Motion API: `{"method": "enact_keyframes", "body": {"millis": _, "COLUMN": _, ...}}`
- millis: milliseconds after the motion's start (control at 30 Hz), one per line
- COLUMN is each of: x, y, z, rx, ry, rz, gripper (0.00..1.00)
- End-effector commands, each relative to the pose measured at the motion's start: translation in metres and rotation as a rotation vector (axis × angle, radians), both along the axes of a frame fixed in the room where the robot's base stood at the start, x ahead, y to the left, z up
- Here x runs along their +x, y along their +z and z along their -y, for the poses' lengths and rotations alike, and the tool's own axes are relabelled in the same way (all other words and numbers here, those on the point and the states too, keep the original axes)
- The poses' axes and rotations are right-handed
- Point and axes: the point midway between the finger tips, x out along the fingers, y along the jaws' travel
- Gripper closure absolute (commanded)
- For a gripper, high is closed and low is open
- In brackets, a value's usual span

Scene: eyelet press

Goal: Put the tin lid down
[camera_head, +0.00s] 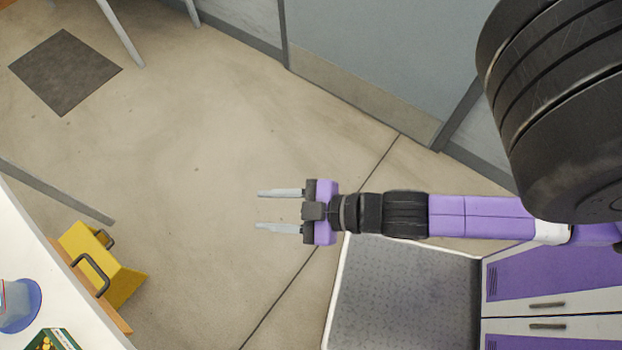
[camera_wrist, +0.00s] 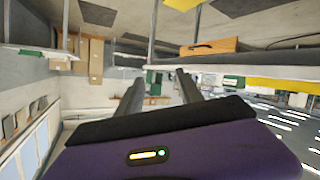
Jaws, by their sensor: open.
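My gripper (camera_head: 279,210) is open in the head view, its two pale fingers pointing left over bare floor with nothing between them. In the wrist view its fingers (camera_wrist: 161,92) stand apart, also with nothing held. I cannot make out a tin lid in either view. A blue round piece (camera_head: 34,306) with a clear container on it sits on the white table (camera_head: 28,236) at the lower left, cut off by the picture's edge. I cannot tell whether it is a lid. My gripper is well to the right of the table.
A green box (camera_head: 48,341) lies on the table's near part. A yellow piece (camera_head: 113,272) and a wooden board with a black handle (camera_head: 91,275) are at the table's edge. A dark mat (camera_head: 65,71) lies on the floor.

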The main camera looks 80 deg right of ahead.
Motion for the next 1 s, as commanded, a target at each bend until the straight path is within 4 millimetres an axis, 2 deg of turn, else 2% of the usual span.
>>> {"method": "enact_keyframes", "body": {"millis": 33, "x": -0.023, "y": 0.007, "z": -0.003, "rx": 0.051, "ry": -0.024, "rz": -0.003, "gripper": 0.57}}
{"method": "enact_keyframes", "body": {"millis": 100, "x": -0.046, "y": 0.02, "z": -0.008, "rx": 0.125, "ry": -0.057, "rz": 0.008, "gripper": 0.57}}
{"method": "enact_keyframes", "body": {"millis": 200, "x": -0.07, "y": 0.039, "z": -0.015, "rx": 0.217, "ry": -0.107, "rz": 0.029, "gripper": 0.57}}
{"method": "enact_keyframes", "body": {"millis": 300, "x": -0.085, "y": 0.055, "z": -0.019, "rx": 0.28, "ry": -0.148, "rz": 0.048, "gripper": 0.57}}
{"method": "enact_keyframes", "body": {"millis": 500, "x": -0.094, "y": 0.067, "z": -0.021, "rx": 0.329, "ry": -0.182, "rz": 0.066, "gripper": 0.57}}
{"method": "enact_keyframes", "body": {"millis": 1000, "x": -0.094, "y": 0.067, "z": -0.021, "rx": 0.327, "ry": -0.18, "rz": 0.066, "gripper": 0.57}}
